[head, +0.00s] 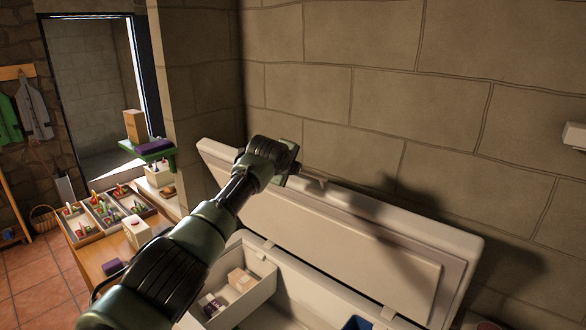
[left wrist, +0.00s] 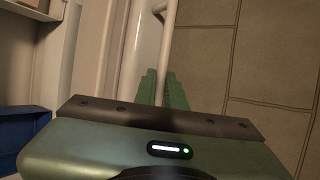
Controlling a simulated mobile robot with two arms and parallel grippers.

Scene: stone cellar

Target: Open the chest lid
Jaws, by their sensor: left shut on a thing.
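The white chest (head: 290,300) stands against the stone wall with its lid (head: 390,262) raised and leaning back toward the wall. The inside of the chest is exposed. My left arm reaches across the chest to the lid's upper edge. My left gripper (head: 297,176) is at that edge, with its fingertips partly hidden in the head view. In the left wrist view, its green fingers (left wrist: 163,88) are shut on a thin pale handle bar (left wrist: 168,45) of the lid. My right gripper is not in view.
Inside the chest are a tray (head: 254,264) with small boxes and a blue container (head: 356,323). To the left, a wooden table (head: 90,262) holds crates of small items. The stone wall (head: 400,90) rises close behind the lid. Tiled floor (head: 40,280) shows at far left.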

